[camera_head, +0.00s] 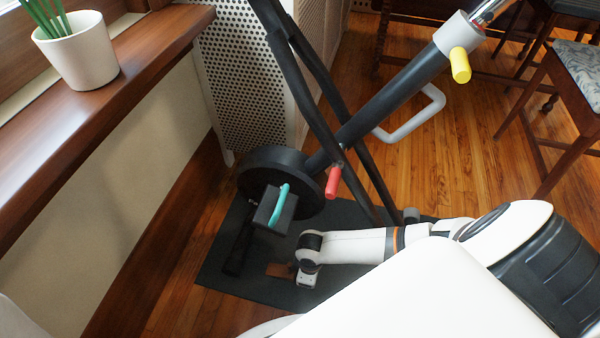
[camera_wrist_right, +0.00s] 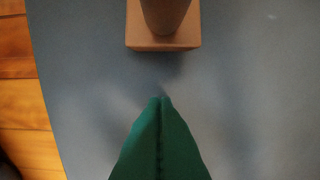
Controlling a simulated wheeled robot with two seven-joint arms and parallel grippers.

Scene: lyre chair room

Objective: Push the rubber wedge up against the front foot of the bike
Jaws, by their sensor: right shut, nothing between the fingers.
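The rubber wedge (camera_head: 278,270) is a small brown piece on the dark mat, partly hidden by my right wrist in the head view. In the right wrist view the wedge (camera_wrist_right: 163,43) shows as a brown block with a rounded upright part, cut off by the top edge. My right gripper (camera_wrist_right: 161,99) has green fingers shut and empty; their tips point at the wedge with a visible gap. The bike's front foot (camera_head: 239,244) is a dark bar left of the wedge, apart from it. My left gripper is not in view.
The bike's flywheel (camera_head: 285,185) and a pedal with a teal strap (camera_head: 277,208) hang above the front foot. The mat (camera_head: 222,272) lies on wooden floor. A windowsill with a potted plant (camera_head: 83,50) is at left; chairs (camera_head: 572,75) stand at right.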

